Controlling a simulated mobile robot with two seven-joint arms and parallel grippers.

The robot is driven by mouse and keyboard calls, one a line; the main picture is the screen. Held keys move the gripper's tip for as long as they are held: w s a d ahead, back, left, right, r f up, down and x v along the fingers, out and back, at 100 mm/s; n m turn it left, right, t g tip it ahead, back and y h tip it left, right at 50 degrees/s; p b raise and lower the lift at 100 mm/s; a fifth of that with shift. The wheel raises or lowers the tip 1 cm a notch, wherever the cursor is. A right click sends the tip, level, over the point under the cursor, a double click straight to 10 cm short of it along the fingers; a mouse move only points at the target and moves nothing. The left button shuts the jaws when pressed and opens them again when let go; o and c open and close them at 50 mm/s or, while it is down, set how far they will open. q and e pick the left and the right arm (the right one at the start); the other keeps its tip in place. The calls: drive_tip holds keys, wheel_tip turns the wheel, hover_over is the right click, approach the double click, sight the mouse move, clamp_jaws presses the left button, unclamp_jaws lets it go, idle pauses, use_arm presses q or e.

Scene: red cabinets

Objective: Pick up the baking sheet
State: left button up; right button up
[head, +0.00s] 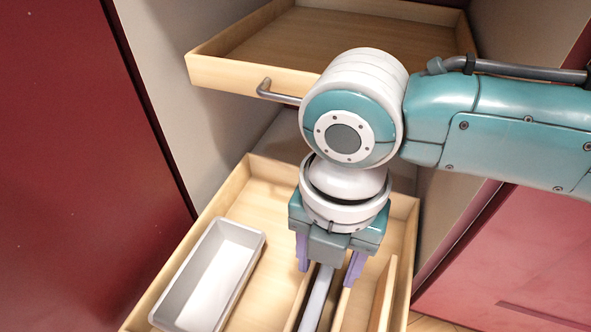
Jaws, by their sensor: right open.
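My right gripper (328,277) points down into the open lower drawer, its two purple fingers apart. A thin grey metal piece (317,302) stands on edge in the drawer, below and between the fingers. It looks like the baking sheet seen edge-on. Its far end is hidden by the gripper, and I cannot tell whether a finger touches it. My left gripper is not in view.
A light grey loaf-shaped pan (216,272) lies in the left part of the lower drawer (187,243). A thin wooden board (384,294) stands right of the gripper. An upper drawer (228,77) with a metal handle is pulled out above. Red cabinet panels flank both sides.

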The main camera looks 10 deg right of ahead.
wheel_tip(320, 180, down, 3)
drive_tip(key=shift+s+r+b, duration=0.1)
drive_tip(key=shift+s+b, duration=0.05)
drive_tip(key=shift+b, duration=0.45)
drive_tip(key=shift+r, duration=0.1)
drive_tip(key=shift+c, duration=0.3)
clamp_jaws()
idle(0.4)
